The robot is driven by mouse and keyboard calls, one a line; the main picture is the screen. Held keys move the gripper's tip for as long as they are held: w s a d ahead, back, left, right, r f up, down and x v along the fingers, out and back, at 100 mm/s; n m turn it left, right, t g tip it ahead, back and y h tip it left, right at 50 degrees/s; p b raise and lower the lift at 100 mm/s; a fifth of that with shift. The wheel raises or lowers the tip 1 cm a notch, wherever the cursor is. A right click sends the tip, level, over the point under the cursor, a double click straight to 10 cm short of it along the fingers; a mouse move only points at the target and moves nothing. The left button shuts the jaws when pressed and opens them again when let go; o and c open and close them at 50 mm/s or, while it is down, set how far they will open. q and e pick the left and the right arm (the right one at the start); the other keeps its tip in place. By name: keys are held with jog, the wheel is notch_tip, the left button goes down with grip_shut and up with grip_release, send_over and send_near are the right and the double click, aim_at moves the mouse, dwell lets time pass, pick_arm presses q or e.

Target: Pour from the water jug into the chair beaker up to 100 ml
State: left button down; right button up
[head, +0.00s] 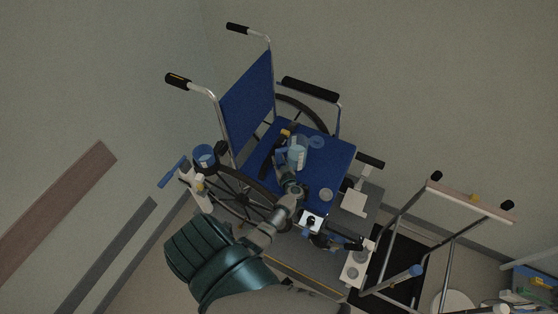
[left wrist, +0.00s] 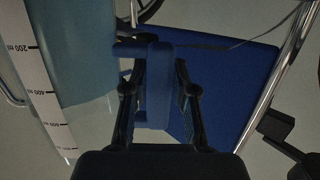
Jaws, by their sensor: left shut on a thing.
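The water jug (head: 298,154) is a pale clear-blue vessel over the blue wheelchair seat in the head view. In the left wrist view the jug (left wrist: 75,60) fills the left side, with a white scale marked in ml. My left gripper (left wrist: 158,85) is shut on the jug's blue handle, which stands between its two dark fingers. It also shows beside the jug in the head view (head: 283,158). A small clear round vessel (head: 326,195), perhaps the chair beaker, is near the seat's front edge. Its level marks are too small to read. My right gripper is not seen.
The wheelchair's blue seat (head: 339,157) has a pale blue round item (head: 316,142) near the jug. The blue backrest (head: 247,98) and black armrest (head: 310,89) border it. A walking frame (head: 470,203) stands at right. A blue cup (head: 204,155) is left of the wheel.

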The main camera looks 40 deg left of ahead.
pick_arm(q)
jog(key=shift+f, duration=0.2)
jog(key=c, duration=0.8)
grip_release()
jog(key=shift+c, duration=0.2)
jog(key=shift+s+d, duration=0.1)
